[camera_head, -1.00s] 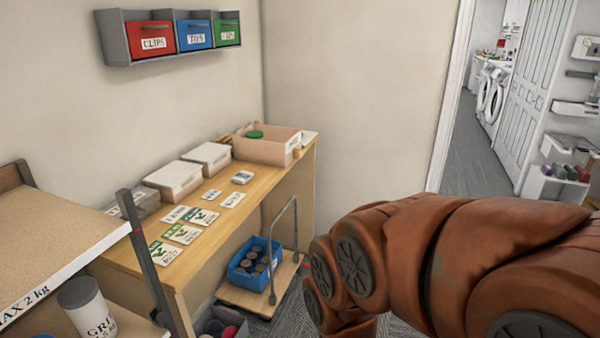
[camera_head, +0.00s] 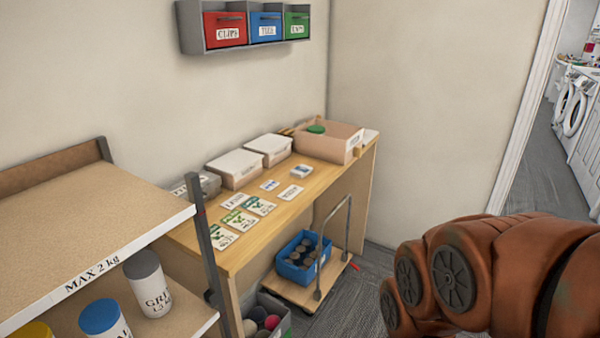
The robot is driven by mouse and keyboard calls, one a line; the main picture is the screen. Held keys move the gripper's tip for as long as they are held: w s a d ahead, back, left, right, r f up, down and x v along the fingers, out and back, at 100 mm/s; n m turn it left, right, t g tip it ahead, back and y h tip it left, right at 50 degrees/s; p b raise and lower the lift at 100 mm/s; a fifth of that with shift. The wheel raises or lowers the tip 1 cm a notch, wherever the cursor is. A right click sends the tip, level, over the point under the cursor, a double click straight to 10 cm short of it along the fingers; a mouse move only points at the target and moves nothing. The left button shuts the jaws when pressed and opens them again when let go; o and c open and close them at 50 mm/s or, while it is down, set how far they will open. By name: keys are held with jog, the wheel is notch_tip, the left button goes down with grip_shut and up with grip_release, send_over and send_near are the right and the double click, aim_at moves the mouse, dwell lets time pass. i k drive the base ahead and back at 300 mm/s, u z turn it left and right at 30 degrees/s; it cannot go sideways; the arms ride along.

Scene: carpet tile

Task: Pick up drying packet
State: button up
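A small white packet-like item (camera_head: 301,171) with dark print lies on the wooden desk (camera_head: 325,181), in front of the lidded white boxes. It may be the drying packet, but its print is too small to read. Flat white label cards (camera_head: 290,192) and several green-and-white printed packets (camera_head: 224,238) lie nearer on the same desk. My reddish-brown arm fills the lower right of the head view, well apart from the desk. My gripper is out of view.
A shelf unit (camera_head: 80,205) with canisters stands at the front left. A tan box (camera_head: 335,148) is at the desk's far end. Coloured drawers (camera_head: 265,27) hang on the wall.

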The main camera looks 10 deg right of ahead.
aim_at(301, 171)
jog(key=u, duration=0.25)
jog(key=i, duration=1.2)
jog(key=u, duration=0.35)
